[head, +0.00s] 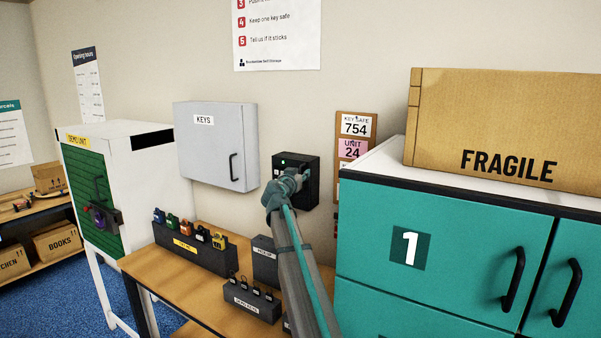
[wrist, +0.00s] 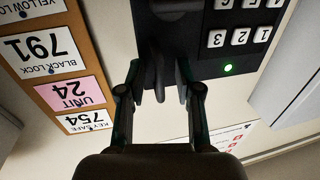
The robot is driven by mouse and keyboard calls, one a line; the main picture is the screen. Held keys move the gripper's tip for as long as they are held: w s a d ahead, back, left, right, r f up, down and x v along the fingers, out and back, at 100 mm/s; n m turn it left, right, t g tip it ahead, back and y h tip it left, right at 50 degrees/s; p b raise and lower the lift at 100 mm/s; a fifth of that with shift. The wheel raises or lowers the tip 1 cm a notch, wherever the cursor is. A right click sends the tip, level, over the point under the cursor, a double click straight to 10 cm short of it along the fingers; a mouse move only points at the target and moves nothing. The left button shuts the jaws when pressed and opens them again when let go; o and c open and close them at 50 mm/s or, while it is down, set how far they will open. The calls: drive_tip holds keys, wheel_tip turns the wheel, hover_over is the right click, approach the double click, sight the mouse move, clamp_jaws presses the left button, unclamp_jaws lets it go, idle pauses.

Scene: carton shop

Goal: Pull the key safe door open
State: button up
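The key safe (head: 312,178) is a small black box on the wall with a lit green light. In the wrist view, which is upside down, its black face (wrist: 212,62) shows white number keys and the green light. Its door looks shut. My gripper (head: 290,182) is at the front of the safe and hides part of it. In the wrist view, my gripper's two dark fingers (wrist: 161,84) stand on either side of a dark upright handle (wrist: 159,72), with what look like narrow gaps. Contact is hard to judge, dark against dark.
A grey KEYS cabinet (head: 213,146) hangs left of the safe. A label board (head: 344,127) hangs on its right, close by. Teal lockers (head: 451,243) with a FRAGILE carton (head: 500,115) crowd the right. Below, a wooden bench (head: 190,276) holds dark racks with padlocks and keys.

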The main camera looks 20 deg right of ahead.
clamp_jaws()
drive_tip(key=shift+f+b, duration=0.15)
drive_tip(key=shift+b, duration=0.3)
